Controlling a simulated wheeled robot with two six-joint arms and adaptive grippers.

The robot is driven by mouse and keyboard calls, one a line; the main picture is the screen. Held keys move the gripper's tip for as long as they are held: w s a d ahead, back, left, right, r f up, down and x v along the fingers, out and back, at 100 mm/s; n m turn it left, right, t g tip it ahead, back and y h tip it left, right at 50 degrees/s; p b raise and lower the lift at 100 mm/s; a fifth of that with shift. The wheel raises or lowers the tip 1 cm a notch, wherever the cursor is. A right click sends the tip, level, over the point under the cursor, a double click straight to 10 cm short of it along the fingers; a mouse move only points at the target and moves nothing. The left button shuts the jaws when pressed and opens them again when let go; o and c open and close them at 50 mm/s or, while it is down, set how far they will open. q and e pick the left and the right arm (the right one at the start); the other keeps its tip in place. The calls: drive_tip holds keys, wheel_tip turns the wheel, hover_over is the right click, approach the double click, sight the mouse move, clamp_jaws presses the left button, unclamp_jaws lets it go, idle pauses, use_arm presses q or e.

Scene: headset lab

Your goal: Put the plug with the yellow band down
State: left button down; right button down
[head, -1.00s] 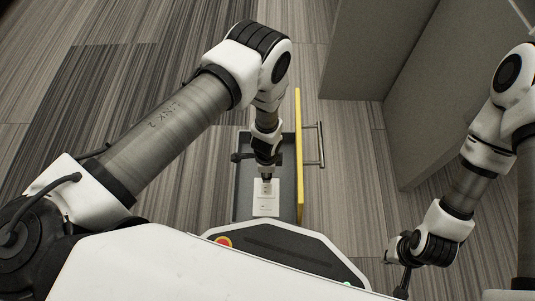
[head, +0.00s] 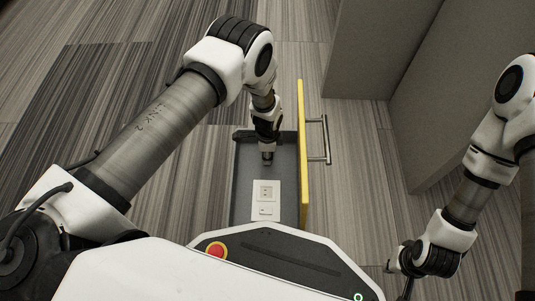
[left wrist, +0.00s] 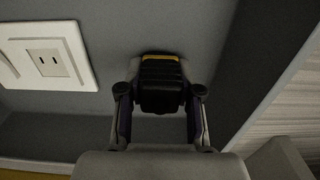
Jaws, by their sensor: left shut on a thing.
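In the left wrist view, my left gripper (left wrist: 160,105) is shut on a black plug (left wrist: 161,88) with a yellow band (left wrist: 160,57) at its far end. In the head view my left gripper (head: 267,160) is over the grey drawer floor, above the socket plate in the picture. The white socket plate (head: 276,203) lies in the drawer, and it also shows at the left of the left wrist view (left wrist: 86,62). The plug is apart from the plate. Whether it touches the drawer floor, I cannot tell. My right gripper (head: 404,284) is low at the right, its fingers unclear.
The grey drawer (head: 238,185) has a yellow front (head: 304,150) with a metal handle (head: 326,140) on its right. A grey cabinet (head: 375,50) stands at the upper right. Bare drawer floor lies around the plate.

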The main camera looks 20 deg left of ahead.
use_arm(q)
drive_tip(key=shift+f, duration=0.4)
drive_tip(key=c, duration=0.8)
unclamp_jaws()
